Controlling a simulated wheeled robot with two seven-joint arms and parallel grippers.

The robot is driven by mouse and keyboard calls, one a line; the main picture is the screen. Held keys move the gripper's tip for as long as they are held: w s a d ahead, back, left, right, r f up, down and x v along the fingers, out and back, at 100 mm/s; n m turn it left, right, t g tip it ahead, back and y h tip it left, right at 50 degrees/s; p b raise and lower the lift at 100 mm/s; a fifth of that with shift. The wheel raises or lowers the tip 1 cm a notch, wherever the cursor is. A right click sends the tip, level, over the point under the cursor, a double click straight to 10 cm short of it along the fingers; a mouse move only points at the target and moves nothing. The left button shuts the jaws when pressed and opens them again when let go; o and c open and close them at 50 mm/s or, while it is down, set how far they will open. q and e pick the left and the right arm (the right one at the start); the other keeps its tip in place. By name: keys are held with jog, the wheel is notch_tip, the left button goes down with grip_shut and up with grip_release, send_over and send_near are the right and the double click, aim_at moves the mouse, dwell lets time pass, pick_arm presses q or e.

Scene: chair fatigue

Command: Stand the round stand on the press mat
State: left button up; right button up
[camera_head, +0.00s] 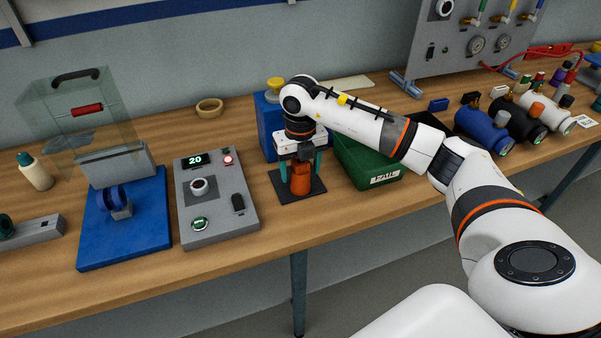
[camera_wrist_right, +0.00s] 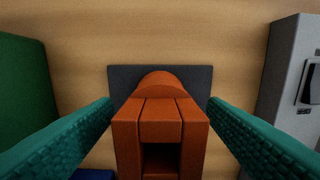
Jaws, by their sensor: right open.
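An orange stand (camera_head: 300,184) with a rounded body and a slotted, blocky top is on the dark square mat (camera_head: 279,188). It looks upright. In the right wrist view the stand (camera_wrist_right: 160,112) covers the middle of the mat (camera_wrist_right: 200,76). My right gripper (camera_head: 300,168) is above the mat, with its teal fingers on either side of the stand. The right wrist view shows these fingers (camera_wrist_right: 160,103) wide open, with a gap on both sides of the stand. The stand's underside is hidden. My left gripper is not in view.
A blue block (camera_head: 268,126) with a yellow top stands behind the mat. A green bin (camera_head: 362,168) is close on the right, and a grey control box (camera_head: 217,200) on the left. A blue board (camera_head: 150,235) with a clear guard lies further left.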

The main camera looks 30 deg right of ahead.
notch_tip(320, 180, up, 10)
jog(key=b, duration=0.1)
jog(key=shift+r+b, duration=0.15)
jog(key=shift+b, duration=0.2)
dwell(0.3)
